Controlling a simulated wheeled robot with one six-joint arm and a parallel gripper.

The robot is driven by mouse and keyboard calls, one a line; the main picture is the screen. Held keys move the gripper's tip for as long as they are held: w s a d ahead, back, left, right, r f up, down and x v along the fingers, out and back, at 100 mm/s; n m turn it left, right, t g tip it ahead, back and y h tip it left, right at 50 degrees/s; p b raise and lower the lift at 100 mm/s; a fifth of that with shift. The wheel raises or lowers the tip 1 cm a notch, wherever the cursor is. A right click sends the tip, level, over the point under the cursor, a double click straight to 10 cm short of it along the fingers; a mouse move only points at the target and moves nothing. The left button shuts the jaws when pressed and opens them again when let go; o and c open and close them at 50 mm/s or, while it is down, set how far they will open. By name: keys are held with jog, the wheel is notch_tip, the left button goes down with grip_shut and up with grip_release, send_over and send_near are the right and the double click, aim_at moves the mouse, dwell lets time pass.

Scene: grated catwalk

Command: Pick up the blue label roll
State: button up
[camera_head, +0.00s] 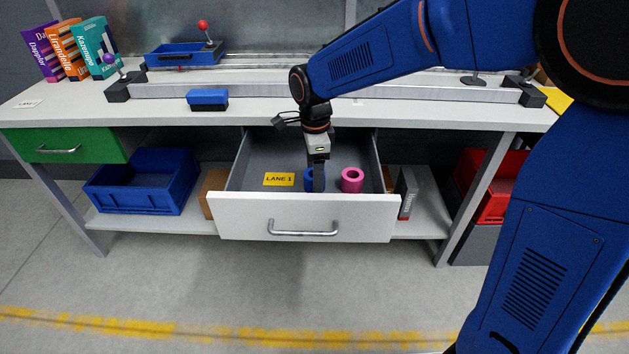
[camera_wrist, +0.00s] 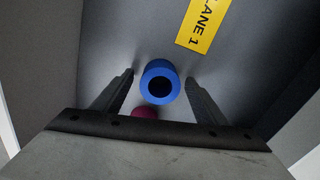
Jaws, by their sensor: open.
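The blue label roll (camera_head: 309,181) stands in the open white drawer, partly hidden behind my gripper in the head view. In the wrist view the blue label roll (camera_wrist: 160,82) shows from above with its dark round hole, between the tips of my two fingers. My gripper (camera_head: 318,180) points down into the drawer, open, with one finger on each side of the roll (camera_wrist: 158,88). I cannot tell whether either finger touches it.
A pink roll (camera_head: 352,180) stands just right of the blue one. A yellow "LANE 1" label (camera_head: 279,179) lies on the drawer floor to the left. The drawer front (camera_head: 305,218) and side walls surround my gripper. The workbench top (camera_head: 250,110) overhangs behind.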

jog(key=c, duration=1.1)
jog(key=shift+c, duration=0.2)
jog(key=shift+r, duration=0.1)
